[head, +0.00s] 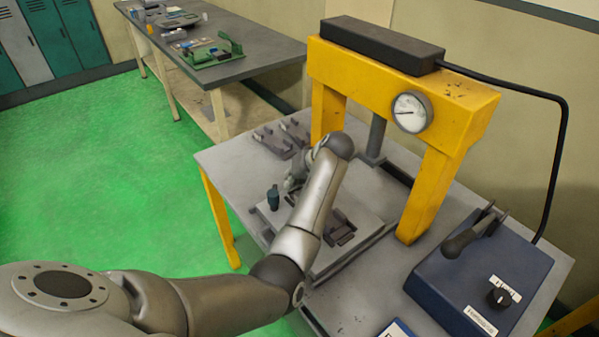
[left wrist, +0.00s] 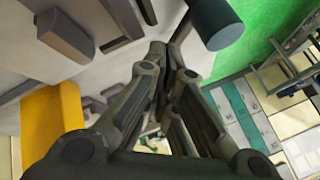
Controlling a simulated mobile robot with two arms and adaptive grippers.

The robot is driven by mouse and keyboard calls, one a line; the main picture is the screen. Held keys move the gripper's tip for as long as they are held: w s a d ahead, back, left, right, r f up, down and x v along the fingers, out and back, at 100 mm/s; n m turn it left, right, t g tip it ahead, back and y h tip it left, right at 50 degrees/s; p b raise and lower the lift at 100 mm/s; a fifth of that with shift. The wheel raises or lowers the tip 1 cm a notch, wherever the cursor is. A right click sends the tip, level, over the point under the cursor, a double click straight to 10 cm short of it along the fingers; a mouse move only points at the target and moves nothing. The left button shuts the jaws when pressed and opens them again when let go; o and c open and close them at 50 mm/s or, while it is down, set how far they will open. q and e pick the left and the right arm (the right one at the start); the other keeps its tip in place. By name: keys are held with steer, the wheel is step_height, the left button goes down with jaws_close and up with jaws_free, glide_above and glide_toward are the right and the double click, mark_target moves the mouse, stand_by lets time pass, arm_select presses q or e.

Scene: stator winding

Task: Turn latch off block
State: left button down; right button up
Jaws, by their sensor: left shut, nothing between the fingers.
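A pale fixture plate (head: 365,222) lies on the grey table under the yellow press. Small dark metal parts (head: 340,228) sit on it; I cannot tell which is the latch and which the block. A dark teal upright cylinder (head: 273,197) stands at the plate's left side. My left gripper (head: 291,185) is just right of that cylinder, partly hidden by my arm. In the left wrist view its fingers (left wrist: 172,50) are shut and empty. The cylinder's end (left wrist: 215,22) is close beside the fingertips; contact is unclear. A dark block (left wrist: 65,36) also shows there. My right gripper is not in view.
The yellow press frame (head: 425,185) with a gauge (head: 411,112) rises behind the plate. Dark clamp-like parts (head: 280,140) lie at the table's back left. A blue control box (head: 485,270) with a lever stands at the right. Green floor is open at the left.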

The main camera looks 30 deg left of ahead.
mark_target(277, 187)
arm_select(q)
steer(key=shift+x, duration=1.7)
steer(key=shift+a+p, duration=0.2)
steer(key=shift+p, duration=0.1)
steer(key=shift+a, duration=0.3)
steer(key=shift+a+p, duration=0.15)
steer(key=shift+p, duration=0.15)
steer(key=shift+s+a, duration=0.1)
steer(key=shift+a, duration=0.25)
steer(key=shift+s+a+n+g, duration=0.15)
steer(key=shift+a+n+g, duration=0.3)
steer(key=shift+n, duration=0.35)
steer(key=shift+s+a+r+p, duration=0.1)
steer(key=shift+s+a+p, duration=0.25)
steer(key=shift+a+p, duration=0.1)
